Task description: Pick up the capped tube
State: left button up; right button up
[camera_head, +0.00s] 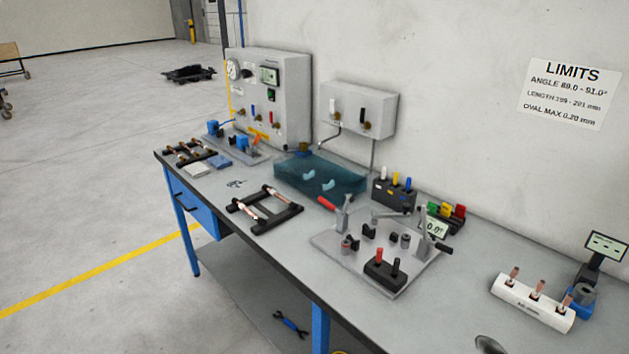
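A black rack (264,209) stands on the workbench left of the middle, with short copper-coloured tubes lying across it. One tube (247,212) lies on its left side and another (277,197) on its right side. Caps on them are too small to make out. More copper tubes (188,152) lie on a dark rack at the bench's far left end. Several copper pieces (537,289) stand upright in a white block at the right. Which tube is the capped one, I cannot tell.
A fixture plate (330,240) with clamps and a display stands mid-bench. Behind are a teal transparent tank (318,176), a gauge panel (283,95) and a wall box (358,109). Bare bench (420,310) lies before the white block.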

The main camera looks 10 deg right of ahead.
aim_at(262, 222)
jog(key=z, duration=0.35)
jog(key=i+j+z, duration=0.2)
jog(key=z, duration=0.15)
jog(key=i+j+z, duration=0.1)
jog(key=j+z, duration=0.25)
jog(key=i+j+z, duration=0.1)
jog(key=j+z, duration=0.65)
jog(key=j, duration=0.1)
